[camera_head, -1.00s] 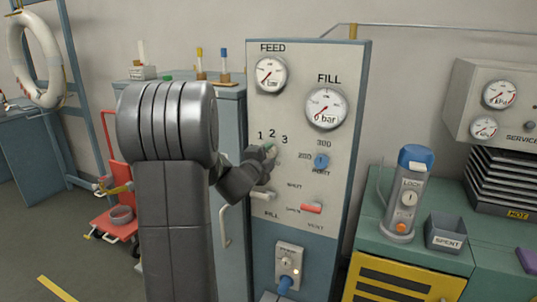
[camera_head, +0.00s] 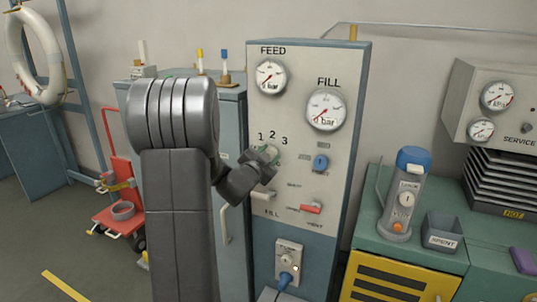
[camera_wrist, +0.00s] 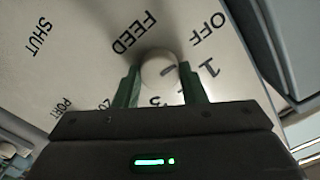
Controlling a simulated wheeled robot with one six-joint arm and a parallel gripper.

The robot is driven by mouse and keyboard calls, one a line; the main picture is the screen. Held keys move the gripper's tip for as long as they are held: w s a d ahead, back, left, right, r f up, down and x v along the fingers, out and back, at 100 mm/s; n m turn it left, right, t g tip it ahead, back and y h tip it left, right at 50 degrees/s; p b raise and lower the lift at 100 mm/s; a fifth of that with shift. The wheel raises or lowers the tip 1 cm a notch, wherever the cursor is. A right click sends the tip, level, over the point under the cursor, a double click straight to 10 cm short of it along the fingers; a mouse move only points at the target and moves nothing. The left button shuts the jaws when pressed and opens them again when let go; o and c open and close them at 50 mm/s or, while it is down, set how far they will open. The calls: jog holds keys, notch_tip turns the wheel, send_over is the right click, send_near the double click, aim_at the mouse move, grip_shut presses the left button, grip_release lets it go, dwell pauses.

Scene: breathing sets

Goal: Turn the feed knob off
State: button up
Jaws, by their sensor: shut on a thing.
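The feed knob (camera_wrist: 159,68) is a pale round knob on the light panel (camera_head: 329,62). In the wrist view it sits between the two green fingers of my gripper (camera_wrist: 161,82), which are shut on it from both sides. The printed marks FEED, OFF and 1 show around it; 2 and 3 are partly covered. I cannot tell which mark the knob points to. In the head view my gripper (camera_head: 266,155) is at the panel below the numbers 1, 2, 3 and hides most of the knob.
The FEED gauge (camera_head: 270,77) and FILL gauge (camera_head: 325,109) are above. A blue knob (camera_head: 321,163) is close on the right, with a red lever (camera_head: 311,208) and pale lever (camera_head: 263,195) below. A green bench (camera_head: 405,250) stands at right.

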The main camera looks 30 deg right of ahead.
jog(key=shift+n, duration=0.3)
jog(key=o, duration=1)
jog(key=shift+a, duration=0.1)
jog(key=b+v, duration=0.1)
jog(key=v, duration=1.2)
jog(key=shift+s+a+b, duration=0.15)
jog(key=shift+s+b, duration=0.15)
jog(key=shift+w, duration=0.1)
jog(key=p+x, duration=0.1)
jog(key=x, duration=1.2)
jog(key=shift+w+d+p, duration=0.25)
jog(key=shift+d+p, duration=0.05)
jog(key=shift+p, duration=0.05)
